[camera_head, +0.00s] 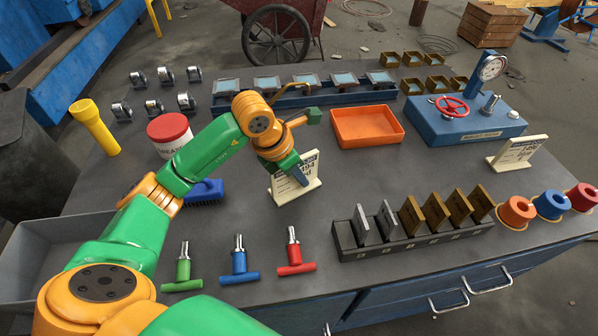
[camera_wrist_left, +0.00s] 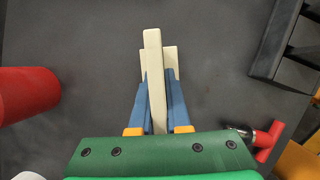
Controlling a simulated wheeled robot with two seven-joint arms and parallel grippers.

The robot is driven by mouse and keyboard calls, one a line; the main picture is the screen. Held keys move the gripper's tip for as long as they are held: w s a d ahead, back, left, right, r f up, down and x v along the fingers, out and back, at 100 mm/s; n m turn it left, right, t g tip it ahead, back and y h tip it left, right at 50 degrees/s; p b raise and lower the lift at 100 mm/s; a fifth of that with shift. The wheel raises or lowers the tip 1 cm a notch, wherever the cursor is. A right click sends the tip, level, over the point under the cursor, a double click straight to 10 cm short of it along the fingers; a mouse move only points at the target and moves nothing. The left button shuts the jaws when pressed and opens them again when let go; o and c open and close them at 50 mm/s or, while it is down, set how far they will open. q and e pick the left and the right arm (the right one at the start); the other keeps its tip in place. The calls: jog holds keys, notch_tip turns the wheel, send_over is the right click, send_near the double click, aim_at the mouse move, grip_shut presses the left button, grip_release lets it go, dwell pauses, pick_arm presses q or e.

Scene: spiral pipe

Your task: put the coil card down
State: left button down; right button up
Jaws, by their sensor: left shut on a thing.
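The coil card (camera_head: 306,187) is a cream card with dark print, too small to read surely. It is upright, leaning a little, at the middle of the grey table. My left gripper (camera_head: 299,174) is shut on its top part, with a blue finger across its face. In the left wrist view the card (camera_wrist_left: 153,50) shows edge-on from above, pinched between the two blue fingers (camera_wrist_left: 158,85). Its base is at or close to the table; I cannot tell whether it touches. My right gripper is out of view.
A similar cream card (camera_head: 517,152) stands at the right. An orange tray (camera_head: 367,127) lies behind, and a dark slotted rack (camera_head: 412,243) of plates in front right. A red-lidded tub (camera_head: 169,134) and blue brush (camera_head: 204,192) are left.

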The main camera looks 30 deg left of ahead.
pick_arm(q)
jog(key=shift+f, duration=0.2)
jog(key=c, duration=0.9)
grip_release()
jog(key=shift+s, duration=0.1)
jog(key=shift+r, duration=0.6)
jog(key=v, duration=1.1)
jog(key=shift+s+a+r, duration=0.1)
jog(key=shift+s, duration=0.05)
